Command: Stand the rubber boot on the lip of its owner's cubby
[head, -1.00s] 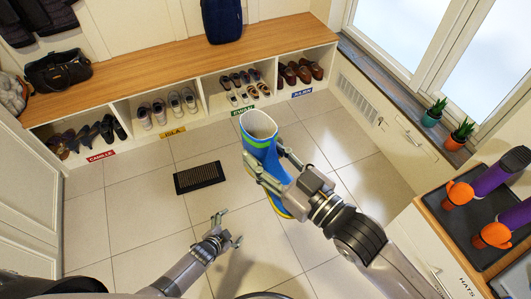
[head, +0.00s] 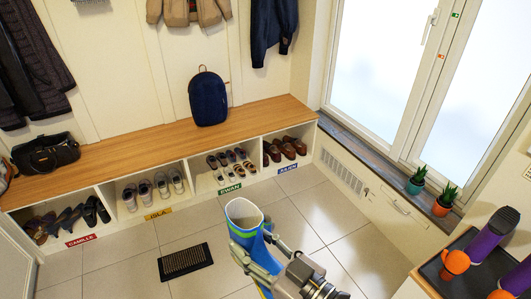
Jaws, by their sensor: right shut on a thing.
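A blue rubber boot (head: 243,225) with a lime stripe and a pale inside is upright, its open top facing up, in the lower middle of the head view. My right gripper (head: 262,252) is shut on its shaft; the boot's lower part is cut off by the picture's edge. The cubbies under the wooden bench carry name labels on their lips: red Camille (head: 81,240), yellow Isla (head: 158,214), green Ewan (head: 230,190) and a blue label (head: 287,169) too small to read surely. Each cubby holds shoes. My left gripper is out of view.
A dark mat (head: 186,262) lies on the tiled floor before the cubbies. Bench top (head: 150,143) holds a black bag (head: 46,153) and a navy backpack (head: 208,97). At right are potted plants (head: 443,200) and a dark tray (head: 432,270) with purple and orange boots or bottles.

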